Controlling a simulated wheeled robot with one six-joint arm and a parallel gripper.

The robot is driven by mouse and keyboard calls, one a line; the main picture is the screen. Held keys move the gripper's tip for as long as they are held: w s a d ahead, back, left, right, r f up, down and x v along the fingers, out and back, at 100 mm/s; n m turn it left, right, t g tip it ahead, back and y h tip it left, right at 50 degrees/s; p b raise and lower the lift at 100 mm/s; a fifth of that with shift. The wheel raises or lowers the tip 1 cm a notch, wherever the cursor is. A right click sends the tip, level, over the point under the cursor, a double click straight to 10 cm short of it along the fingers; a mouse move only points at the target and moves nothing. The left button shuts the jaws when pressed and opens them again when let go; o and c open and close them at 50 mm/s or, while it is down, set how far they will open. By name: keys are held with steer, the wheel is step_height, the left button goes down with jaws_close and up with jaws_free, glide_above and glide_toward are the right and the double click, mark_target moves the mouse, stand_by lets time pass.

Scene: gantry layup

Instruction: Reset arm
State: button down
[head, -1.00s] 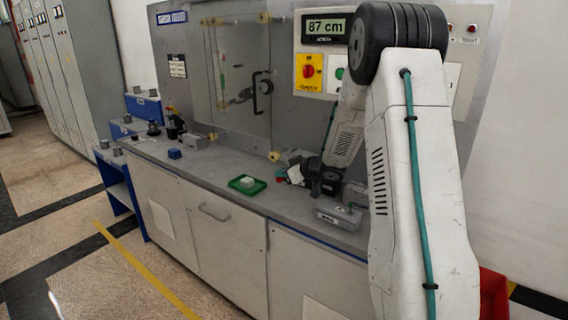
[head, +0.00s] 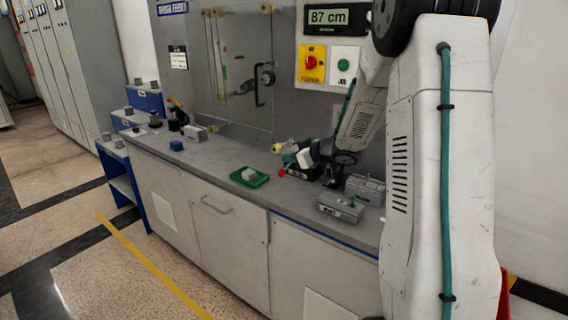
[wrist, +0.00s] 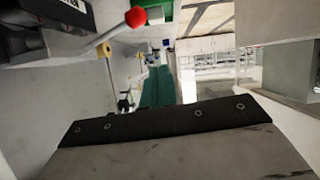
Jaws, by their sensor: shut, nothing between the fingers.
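My arm comes down on the right of the head view and bends back over the bench. My gripper (head: 331,178) is at its end, a small dark shape low over the worktop, left of two grey boxes. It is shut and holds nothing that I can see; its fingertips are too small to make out. A red knob (head: 283,173) shows just left of it. In the wrist view a red ball knob (wrist: 137,17) on a rod is at the upper left. A grey plate with a black bolted strip (wrist: 160,122) fills the lower part.
The grey bench (head: 222,159) carries a green tray (head: 262,182) with a pale block, a blue block (head: 176,145) and grey boxes (head: 341,207) on the right. A clear door panel with a dark handle (head: 260,87) stands behind. Open floor lies left, with a yellow line (head: 150,262).

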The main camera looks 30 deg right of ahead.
steer(key=v, duration=0.5)
steer(key=shift+s+a, duration=0.15)
steer(key=shift+a, duration=0.15)
steer(key=s+d+f+m+g+h, duration=0.2)
steer(key=s+d+f+m+h, duration=0.15)
steer(key=d+h, duration=0.35)
steer(key=s+r+m+g+h, duration=0.2)
steer(key=s+g, duration=0.3)
steer(key=s, duration=0.4)
steer(key=s+a+r+g+y, duration=0.2)
steer(key=s+a+r, duration=0.1)
steer(key=s+a, duration=0.8)
steer(key=s+a+r+g+y, duration=0.2)
steer(key=s+a, duration=0.9)
steer(key=a, duration=0.7)
steer(key=shift+s+r+n+y, duration=0.25)
steer(key=shift+r+n+y, duration=0.25)
steer(key=shift+r, duration=0.8)
